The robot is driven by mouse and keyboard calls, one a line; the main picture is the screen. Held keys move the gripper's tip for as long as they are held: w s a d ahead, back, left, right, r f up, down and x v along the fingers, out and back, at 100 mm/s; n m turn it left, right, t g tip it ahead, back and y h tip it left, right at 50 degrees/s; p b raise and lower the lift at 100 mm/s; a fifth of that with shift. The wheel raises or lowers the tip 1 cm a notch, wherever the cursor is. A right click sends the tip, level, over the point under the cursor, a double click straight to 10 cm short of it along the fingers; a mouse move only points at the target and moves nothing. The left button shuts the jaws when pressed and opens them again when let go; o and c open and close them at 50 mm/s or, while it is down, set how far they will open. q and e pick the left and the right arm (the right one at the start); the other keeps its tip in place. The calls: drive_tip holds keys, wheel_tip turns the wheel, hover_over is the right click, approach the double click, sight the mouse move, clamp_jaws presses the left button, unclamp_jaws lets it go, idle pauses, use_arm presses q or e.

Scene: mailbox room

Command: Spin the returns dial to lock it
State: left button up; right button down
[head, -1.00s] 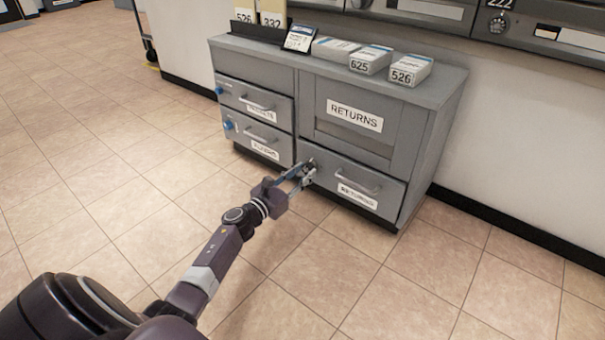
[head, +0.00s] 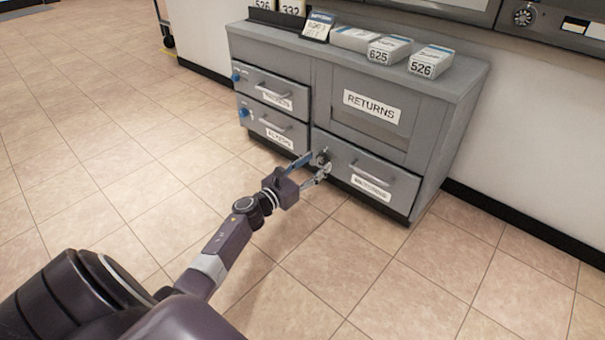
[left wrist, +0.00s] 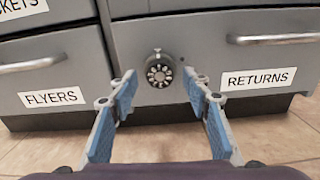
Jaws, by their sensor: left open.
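The returns dial (left wrist: 159,73) is a small dark round knob with a pale marked face, on the left part of the lower returns drawer (left wrist: 222,55). In the head view the dial (head: 322,157) is partly covered by my fingers. My left gripper (head: 318,164) is open in front of it. In the left wrist view the blue-padded fingers (left wrist: 165,97) stand apart on either side, with the dial centred ahead of their tips. They do not appear to touch it. My right gripper is in neither view.
The grey cabinet (head: 447,95) also has a flyers drawer (head: 270,127) and a drawer above it, both with blue knobs. Labelled boxes (head: 430,62) and a small sign stand on top. Mailboxes hang on the wall behind. The tiled floor (head: 110,160) in front is clear.

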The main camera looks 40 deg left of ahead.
use_arm(q)
drive_tip(key=s, duration=1.1)
drive_tip(key=shift+a, duration=0.4)
